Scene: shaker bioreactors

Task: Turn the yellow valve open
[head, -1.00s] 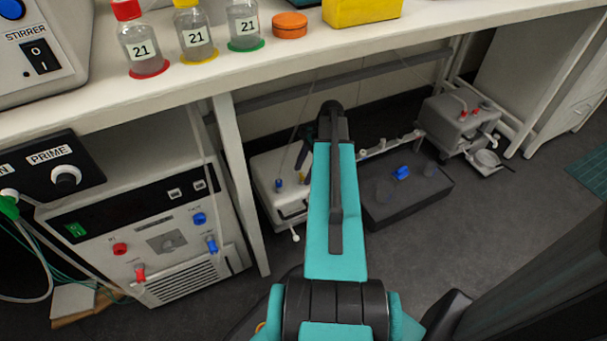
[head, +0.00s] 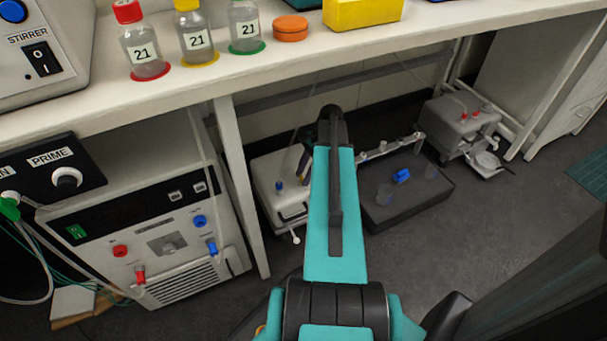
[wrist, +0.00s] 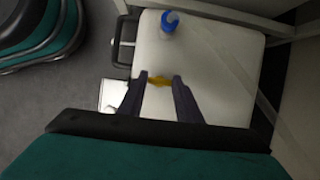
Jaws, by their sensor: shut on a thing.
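The yellow valve (wrist: 159,80) is on top of a white box (wrist: 222,85) and shows between my fingertips in the wrist view. My gripper (wrist: 156,82) is shut on it, one dark finger at each side. In the head view the white box (head: 265,170) stands on the floor under the bench. My arm and gripper hide the yellow valve there.
A blue valve (wrist: 170,20) stands on the same box, just beyond the yellow one. A dark box (head: 410,195) with a blue part (head: 401,175) lies to the right. A bench leg (head: 240,185) stands left of the white box; the bench top (head: 190,85) is above.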

